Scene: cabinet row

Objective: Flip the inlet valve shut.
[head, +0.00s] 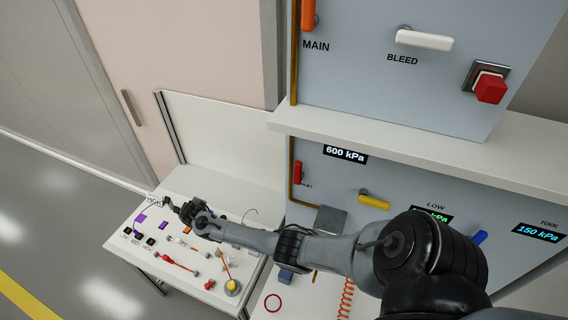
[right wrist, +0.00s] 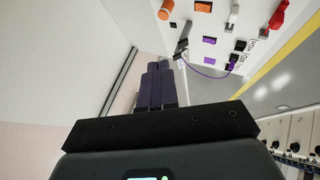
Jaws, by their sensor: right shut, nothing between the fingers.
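The inlet valve (head: 298,172) has a small red handle standing upright on the lower grey panel, beside a brown pipe. Its label below is small and partly legible. My right arm reaches across the lower part of the head view to the left. My right gripper (head: 171,204) is over the far left part of the white bench, well left of the inlet valve and apart from it. In the right wrist view the fingers (right wrist: 157,68) are together with nothing between them. The inlet valve is not visible in that view. My left gripper is not in view.
The lower panel has a yellow handle (head: 374,201) and a blue handle (head: 480,238). A shelf (head: 400,150) juts out above them. The upper panel holds an orange handle, a white handle (head: 425,40) and a red knob (head: 490,88). The bench (head: 185,185) carries several small parts.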

